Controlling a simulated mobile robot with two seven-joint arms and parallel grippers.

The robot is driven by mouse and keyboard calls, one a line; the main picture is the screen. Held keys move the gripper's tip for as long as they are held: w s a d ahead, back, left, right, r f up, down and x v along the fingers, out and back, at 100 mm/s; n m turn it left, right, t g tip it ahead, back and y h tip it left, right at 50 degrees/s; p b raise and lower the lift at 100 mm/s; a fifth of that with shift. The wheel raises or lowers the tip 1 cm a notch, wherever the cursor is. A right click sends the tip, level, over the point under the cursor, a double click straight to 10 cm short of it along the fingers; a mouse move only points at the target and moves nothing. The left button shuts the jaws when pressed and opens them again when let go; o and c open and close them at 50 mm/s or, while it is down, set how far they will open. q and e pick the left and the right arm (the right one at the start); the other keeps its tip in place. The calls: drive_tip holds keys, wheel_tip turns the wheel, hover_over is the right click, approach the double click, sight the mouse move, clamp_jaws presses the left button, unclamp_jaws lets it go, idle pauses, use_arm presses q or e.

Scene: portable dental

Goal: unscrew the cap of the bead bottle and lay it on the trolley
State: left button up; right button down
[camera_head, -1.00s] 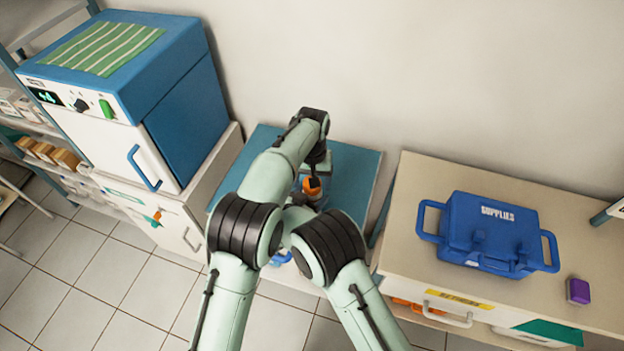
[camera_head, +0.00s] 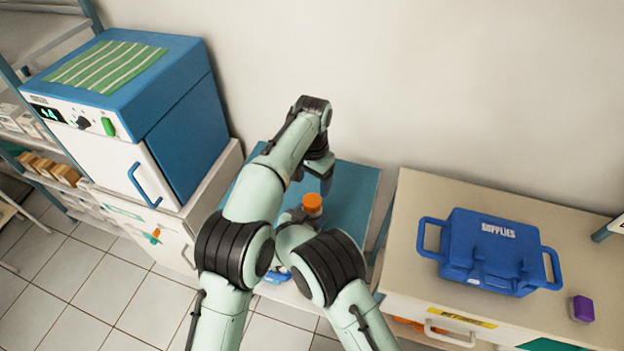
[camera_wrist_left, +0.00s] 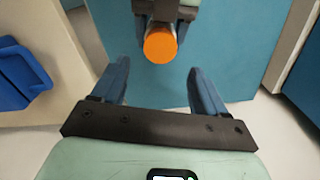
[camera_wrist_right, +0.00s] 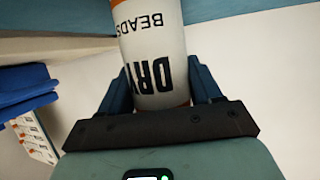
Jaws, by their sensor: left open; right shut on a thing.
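The bead bottle is white with "DRY BEADS" lettering in the right wrist view (camera_wrist_right: 155,50). My right gripper (camera_wrist_right: 160,82) is shut around its body. The round orange cap (camera_head: 312,204) sits on the bottle's top; it also shows in the left wrist view (camera_wrist_left: 160,45). My left gripper (camera_head: 326,188) is open and empty, close to the cap but apart from it. In its wrist view the two fingers (camera_wrist_left: 156,75) stand wide apart with the cap beyond them. The trolley (camera_head: 358,190) has a blue top under both grippers. My arms hide most of the bottle in the head view.
A blue supplies case (camera_head: 490,250) and a purple block (camera_head: 582,308) stand on the beige cabinet (camera_head: 405,215) at right. A blue-and-white oven-like unit (camera_head: 185,120) stands at left. The trolley's right and back parts look clear.

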sight(312, 200)
use_arm(q)
drive_tip(key=shift+m, duration=0.3)
drive_tip(key=shift+f, duration=0.3)
wheel_tip(312, 200, down, 7)
drive_tip(key=shift+f, duration=0.1)
drive_tip(key=c, duration=1.1)
drive_tip(key=n, duration=0.9)
drive_tip(key=shift+n, duration=0.4)
